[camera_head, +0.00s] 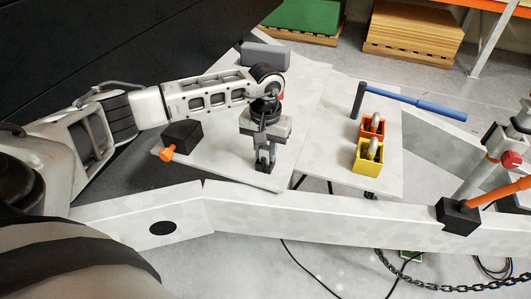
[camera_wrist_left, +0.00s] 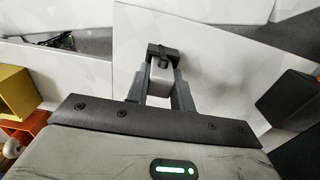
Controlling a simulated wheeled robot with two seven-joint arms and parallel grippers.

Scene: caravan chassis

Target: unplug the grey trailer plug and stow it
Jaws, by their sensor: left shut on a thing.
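My left gripper (camera_head: 264,165) points down over the pale plate (camera_head: 225,155) in the middle of the head view. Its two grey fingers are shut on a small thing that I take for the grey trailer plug. In the left wrist view, my left gripper (camera_wrist_left: 161,80) has a light grey body (camera_wrist_left: 160,85) between its fingers and a dark block at the tips. The fingers hide much of it. I cannot tell whether it touches the plate. My right gripper is not in view.
A black box (camera_head: 182,135) with an orange handle stands left of the gripper. A grey block (camera_head: 265,55) is behind it. To the right stand an orange box (camera_head: 372,126), a yellow box (camera_head: 367,157) and a blue-handled lever (camera_head: 415,99). A pale beam (camera_head: 300,217) crosses in front.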

